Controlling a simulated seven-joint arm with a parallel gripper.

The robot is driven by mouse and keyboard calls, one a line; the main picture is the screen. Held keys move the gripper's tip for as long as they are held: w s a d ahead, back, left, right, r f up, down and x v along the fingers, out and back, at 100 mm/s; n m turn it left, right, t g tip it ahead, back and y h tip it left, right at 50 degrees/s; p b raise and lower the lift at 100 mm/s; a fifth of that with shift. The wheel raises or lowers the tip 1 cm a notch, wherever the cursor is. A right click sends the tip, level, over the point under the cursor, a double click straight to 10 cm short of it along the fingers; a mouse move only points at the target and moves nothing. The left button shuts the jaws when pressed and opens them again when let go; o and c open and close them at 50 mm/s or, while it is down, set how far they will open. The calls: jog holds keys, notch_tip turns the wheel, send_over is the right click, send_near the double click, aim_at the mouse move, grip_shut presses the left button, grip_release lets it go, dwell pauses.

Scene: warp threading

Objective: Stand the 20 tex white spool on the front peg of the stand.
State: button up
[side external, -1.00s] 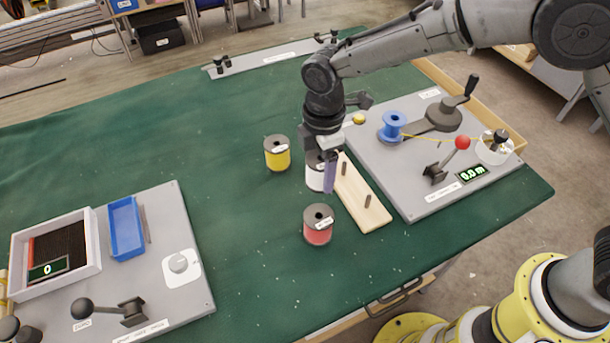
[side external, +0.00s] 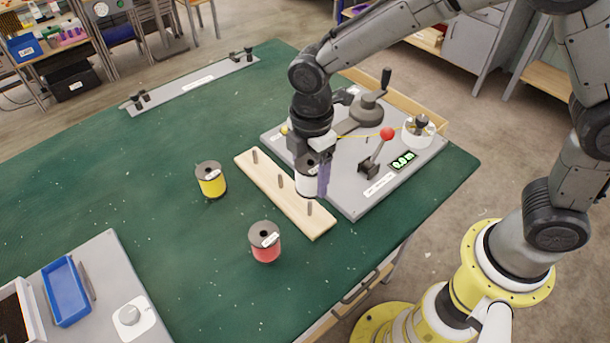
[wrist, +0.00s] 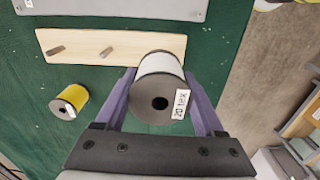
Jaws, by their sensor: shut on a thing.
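The white spool (side external: 307,183) has dark end flanges, and its label reads 20 tex in the wrist view (wrist: 157,88). My gripper (wrist: 158,76) is shut on it, with a purple finger on each side. The stand (side external: 263,180) is a pale wooden board with a row of three pegs. In the side view the spool is upright above the front peg (side external: 309,208), whose lower part shows below it. The back peg (side external: 255,157) and middle peg (side external: 281,181) are empty. In the wrist view the spool hides the front peg.
A yellow spool (side external: 211,181) stands left of the stand, and a red spool (side external: 265,244) stands near its front end. A grey winding board (side external: 350,200) with a crank, a red-knobbed lever and a display lies close on the right.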

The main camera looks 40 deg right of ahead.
aim_at(310, 202)
jog(key=shift+f, duration=3.85)
jog(key=shift+f, duration=0.75)
jog(key=o, duration=1.4)
